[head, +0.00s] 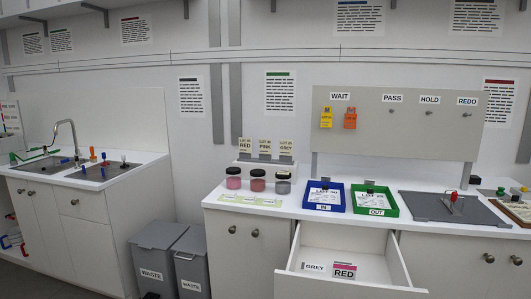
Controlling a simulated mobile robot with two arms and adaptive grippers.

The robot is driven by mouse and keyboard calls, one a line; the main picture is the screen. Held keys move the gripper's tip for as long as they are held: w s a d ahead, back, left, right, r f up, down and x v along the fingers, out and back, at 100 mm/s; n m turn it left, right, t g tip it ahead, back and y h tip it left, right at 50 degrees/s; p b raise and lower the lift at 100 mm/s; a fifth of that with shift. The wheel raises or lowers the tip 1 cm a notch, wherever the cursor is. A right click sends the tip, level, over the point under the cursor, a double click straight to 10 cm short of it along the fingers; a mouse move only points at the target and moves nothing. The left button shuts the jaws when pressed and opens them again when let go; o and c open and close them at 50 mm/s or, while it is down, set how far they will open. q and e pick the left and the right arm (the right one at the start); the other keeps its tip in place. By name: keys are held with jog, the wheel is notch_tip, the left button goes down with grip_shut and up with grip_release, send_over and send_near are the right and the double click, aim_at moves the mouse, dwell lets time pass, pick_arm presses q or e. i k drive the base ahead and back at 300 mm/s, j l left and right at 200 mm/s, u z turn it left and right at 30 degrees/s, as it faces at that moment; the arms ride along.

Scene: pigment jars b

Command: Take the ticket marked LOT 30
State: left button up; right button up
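Two tickets hang under the WAIT sign on the grey board (395,125): a yellow ticket (326,117) and, to its right, an orange ticket (350,118). Their print is too small to read surely, so I cannot tell which is marked LOT 30. Three cream cards stand behind the jars: a RED card (244,144), a PINK card (265,147) and a GREY card (286,148). Each has a LOT line whose number I cannot read. Papers with LOT lettering also lie in the blue IN tray (322,208) and the green OUT tray (376,211). Neither gripper shows.
Three lidded jars (257,181) stand on the white counter (300,212). An open drawer (345,284) juts out below the trays, holding GREY and RED labels. A grey plate (425,208) lies at right. Waste bins (190,268) stand left. PASS, HOLD and REDO pegs look empty.

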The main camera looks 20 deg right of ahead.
aim_at(264, 145)
jog(key=i+j, duration=0.2)
jog(key=i, duration=0.2)
jog(key=i+j, duration=0.25)
jog(key=i, duration=0.15)
